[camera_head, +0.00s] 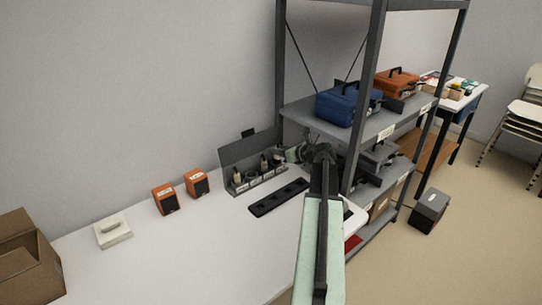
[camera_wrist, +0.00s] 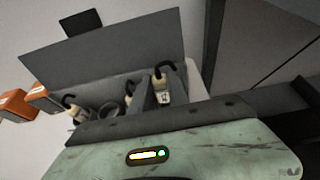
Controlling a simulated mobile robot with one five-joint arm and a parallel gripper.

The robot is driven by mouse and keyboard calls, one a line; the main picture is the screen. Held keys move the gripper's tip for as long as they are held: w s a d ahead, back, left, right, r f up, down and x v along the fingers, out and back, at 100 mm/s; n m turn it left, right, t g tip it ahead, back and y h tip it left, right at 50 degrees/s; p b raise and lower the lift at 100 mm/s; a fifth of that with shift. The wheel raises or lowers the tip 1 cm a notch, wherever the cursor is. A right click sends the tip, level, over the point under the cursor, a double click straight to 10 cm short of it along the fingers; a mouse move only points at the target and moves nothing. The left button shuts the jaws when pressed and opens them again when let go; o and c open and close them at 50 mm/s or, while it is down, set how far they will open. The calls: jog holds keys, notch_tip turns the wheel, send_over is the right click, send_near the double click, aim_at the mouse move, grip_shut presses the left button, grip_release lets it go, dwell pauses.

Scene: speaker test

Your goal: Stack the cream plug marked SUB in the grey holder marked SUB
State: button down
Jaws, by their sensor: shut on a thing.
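The grey holder (camera_head: 232,157) is a row of compartments with a tall back panel and small white labels at its front, on the white table. Its labels are too small to read. My gripper (camera_head: 284,157) is at its right end; the fingers are hard to make out there. In the wrist view my gripper (camera_wrist: 162,92) is shut on a cream plug (camera_wrist: 163,98) with a black cable loop on top. The mark on this plug is not legible. Another cream plug (camera_head: 237,175) stands at the holder's left, also with a black cable. The held plug's lower end is hidden.
A black power strip (camera_head: 279,197) lies in front of the holder. Two orange speakers (camera_head: 166,199) stand to its left, then a cream block (camera_head: 114,231) and a cardboard box (camera_head: 25,260). A metal shelf (camera_head: 369,90) rises close on the right. The table's front middle is clear.

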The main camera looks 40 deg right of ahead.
aim_at(280, 158)
jog(key=shift+w+d, duration=0.2)
jog(key=f+b, duration=0.3)
jog(key=shift+w+d+f, duration=0.2)
jog(key=shift+w+d, duration=0.15)
jog(key=shift+s+f+b, duration=0.2)
jog(key=shift+f+b, duration=0.05)
jog(key=shift+b, duration=0.3)
jog(key=shift+w+a+r, duration=0.2)
jog(key=shift+a, duration=0.1)
jog(key=shift+w+f+b, duration=0.1)
jog(key=shift+f+b, duration=0.25)
jog(key=shift+f, duration=0.3)
jog(key=c, duration=1.3)
grip_release()
jog(key=shift+r, duration=0.1)
